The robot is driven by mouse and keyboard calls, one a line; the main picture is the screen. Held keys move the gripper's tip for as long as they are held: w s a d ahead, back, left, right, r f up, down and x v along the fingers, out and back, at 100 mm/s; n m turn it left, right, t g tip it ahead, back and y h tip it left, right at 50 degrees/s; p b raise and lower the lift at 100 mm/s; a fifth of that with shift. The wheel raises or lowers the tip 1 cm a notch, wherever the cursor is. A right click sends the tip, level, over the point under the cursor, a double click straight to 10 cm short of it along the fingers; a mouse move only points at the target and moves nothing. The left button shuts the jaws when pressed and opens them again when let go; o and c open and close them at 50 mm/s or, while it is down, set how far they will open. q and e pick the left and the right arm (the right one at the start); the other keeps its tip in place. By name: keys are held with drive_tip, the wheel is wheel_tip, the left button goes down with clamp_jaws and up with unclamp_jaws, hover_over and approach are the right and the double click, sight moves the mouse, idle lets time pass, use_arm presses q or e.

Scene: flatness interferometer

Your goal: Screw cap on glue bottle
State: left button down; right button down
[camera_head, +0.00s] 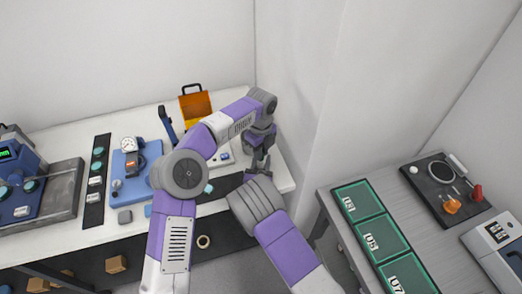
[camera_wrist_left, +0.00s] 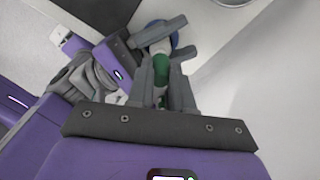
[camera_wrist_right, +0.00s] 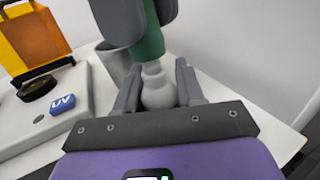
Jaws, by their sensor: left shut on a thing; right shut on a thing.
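The glue bottle and its cap show as a green piece and a white piece in line, held between my grippers; I cannot tell surely which is which. My left gripper (camera_head: 259,163) is shut on the green piece (camera_wrist_left: 162,72), seen between its fingers in the left wrist view. My right gripper (camera_wrist_right: 157,88) is shut on the white piece (camera_wrist_right: 158,93), which has a narrower part facing the green one. The green piece (camera_wrist_right: 151,44) meets this narrow part in the right wrist view. Any gap is too small to tell. In the head view, my arms hide most of this.
An orange box (camera_head: 196,104) stands at the back of the white bench (camera_head: 62,136). A blue fixture with a dial (camera_head: 129,144) is on the left. A blue UV item (camera_wrist_right: 62,105) lies near the orange box. A grey table with green mats (camera_head: 372,235) is at right.

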use_arm(q)
drive_tip(key=shift+f, duration=0.6)
drive_tip(key=m, duration=0.6)
drive_tip(key=shift+m, duration=0.4)
drive_tip(key=m, duration=0.6)
drive_tip(key=shift+a+m, duration=0.1)
drive_tip(key=shift+m, duration=0.3)
drive_tip(key=c, duration=1)
unclamp_jaws()
